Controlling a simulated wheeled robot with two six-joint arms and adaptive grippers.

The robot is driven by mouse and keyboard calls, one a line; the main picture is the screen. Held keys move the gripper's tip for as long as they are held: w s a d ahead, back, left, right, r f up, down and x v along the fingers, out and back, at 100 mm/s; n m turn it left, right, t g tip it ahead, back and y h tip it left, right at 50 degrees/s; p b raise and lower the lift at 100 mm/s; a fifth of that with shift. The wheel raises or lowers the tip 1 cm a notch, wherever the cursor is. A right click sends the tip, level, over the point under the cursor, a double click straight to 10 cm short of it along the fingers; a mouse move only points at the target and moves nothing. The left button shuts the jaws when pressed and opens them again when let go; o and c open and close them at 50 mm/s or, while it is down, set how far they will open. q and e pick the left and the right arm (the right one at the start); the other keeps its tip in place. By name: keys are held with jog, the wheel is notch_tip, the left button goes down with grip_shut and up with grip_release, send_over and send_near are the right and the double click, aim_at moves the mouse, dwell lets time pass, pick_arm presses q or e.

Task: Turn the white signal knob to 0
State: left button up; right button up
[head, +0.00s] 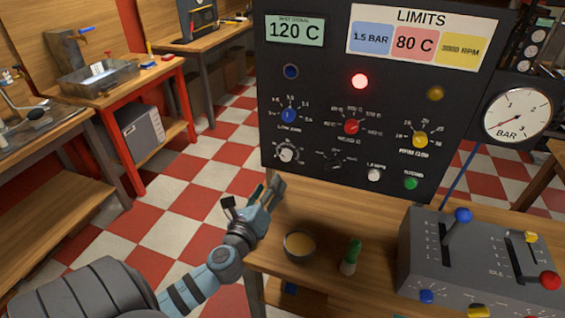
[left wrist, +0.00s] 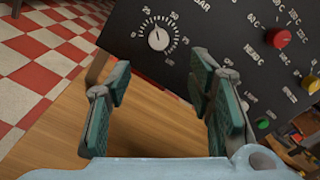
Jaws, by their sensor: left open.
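The white knob (head: 286,155) sits at the lower left of the dark control panel (head: 310,190), inside a ring of tick marks. It also shows in the left wrist view (left wrist: 157,39), where its dark pointer line points upward; the number it marks is too small to read surely. My left gripper (head: 254,196) is open and empty, below and left of the knob and apart from it. In the left wrist view my open fingers (left wrist: 160,88) stand below the knob in the picture, with bench top between them. My right gripper is not in view.
Blue (head: 289,115), red (head: 351,127) and yellow (head: 420,139) knobs and a black knob (head: 336,160) share the panel. A bowl (head: 299,244), a green-capped bottle (head: 351,257) and a grey lever box (head: 430,250) stand on the wooden bench. Free floor lies left.

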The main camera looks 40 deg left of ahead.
aim_at(285, 158)
pick_arm(q)
jog(key=x, duration=1.1)
jog(key=shift+w+a+f, duration=0.1)
jog(key=shift+w+f, duration=0.1)
jog(key=shift+w+a+r, duration=0.1)
jog(key=shift+w, duration=0.3)
grip_shut()
